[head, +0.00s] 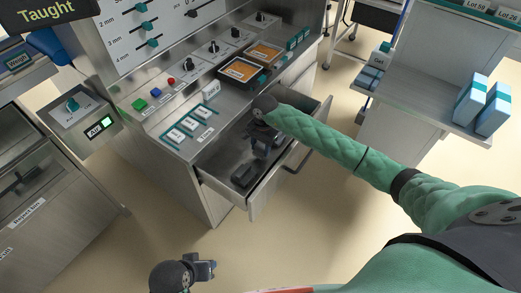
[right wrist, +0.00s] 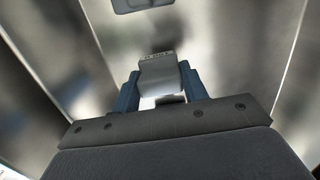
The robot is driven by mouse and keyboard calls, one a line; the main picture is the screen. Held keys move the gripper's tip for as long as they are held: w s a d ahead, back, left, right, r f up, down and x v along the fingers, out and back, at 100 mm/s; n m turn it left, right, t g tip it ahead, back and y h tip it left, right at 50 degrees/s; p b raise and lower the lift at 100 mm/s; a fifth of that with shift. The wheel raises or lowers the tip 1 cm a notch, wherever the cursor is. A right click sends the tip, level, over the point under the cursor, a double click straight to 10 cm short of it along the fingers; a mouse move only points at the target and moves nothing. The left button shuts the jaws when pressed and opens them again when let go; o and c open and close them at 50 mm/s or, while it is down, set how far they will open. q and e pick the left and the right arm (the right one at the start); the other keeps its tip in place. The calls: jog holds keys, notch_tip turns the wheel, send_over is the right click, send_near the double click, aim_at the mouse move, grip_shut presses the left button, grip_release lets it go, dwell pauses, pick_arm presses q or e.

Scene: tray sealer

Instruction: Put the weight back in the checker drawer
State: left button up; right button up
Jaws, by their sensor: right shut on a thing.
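The checker drawer (head: 262,196) is pulled open at the front of the steel bench. My right gripper (head: 262,152) is inside the drawer's outline, pointing down. In the right wrist view my right gripper (right wrist: 160,95) is shut on a grey block, the weight (right wrist: 161,76), with blue fingers on both sides of it. Metal drawer walls surround it there. Whether the weight touches the drawer floor I cannot tell. The weight is hidden by the gripper in the head view. My left gripper (head: 206,270) is low at the bottom, away from the bench, its jaws unclear.
A dark block (head: 243,175) lies in the drawer's front left part. The bench top above holds labelled teal-edged pads (head: 187,127), buttons and two orange-filled trays (head: 241,70). A shelf with blue-white boxes (head: 472,96) stands at the right. Floor in front of the drawer is clear.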

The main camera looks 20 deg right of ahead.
notch_tip(320, 180, down, 2)
jog(key=shift+f, duration=0.1)
jog(key=shift+f, duration=0.1)
jog(key=o, duration=1.1)
jog(key=shift+c, duration=0.2)
